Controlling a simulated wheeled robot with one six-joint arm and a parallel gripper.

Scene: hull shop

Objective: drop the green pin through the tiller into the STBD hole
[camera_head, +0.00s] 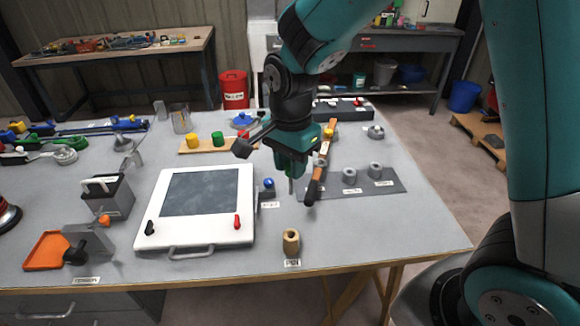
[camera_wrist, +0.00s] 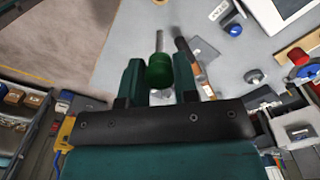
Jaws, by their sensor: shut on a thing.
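My gripper (camera_head: 291,172) is shut on the green pin and holds it above the table, just left of the tiller. In the wrist view the pin's green head (camera_wrist: 160,72) sits between the jaws, with its metal shank sticking out past the fingertips. The shank points down in the head view. The tiller (camera_head: 324,150) is a wooden bar with a black grip, lying over the left part of a dark plate (camera_head: 395,184).
A white framed panel (camera_head: 246,207) and a blue knob (camera_head: 269,184) are left of my gripper. A tan holder (camera_head: 291,242) with an open top stands at the front edge. A wooden board (camera_head: 205,147) with coloured pegs is behind. The right front table is clear.

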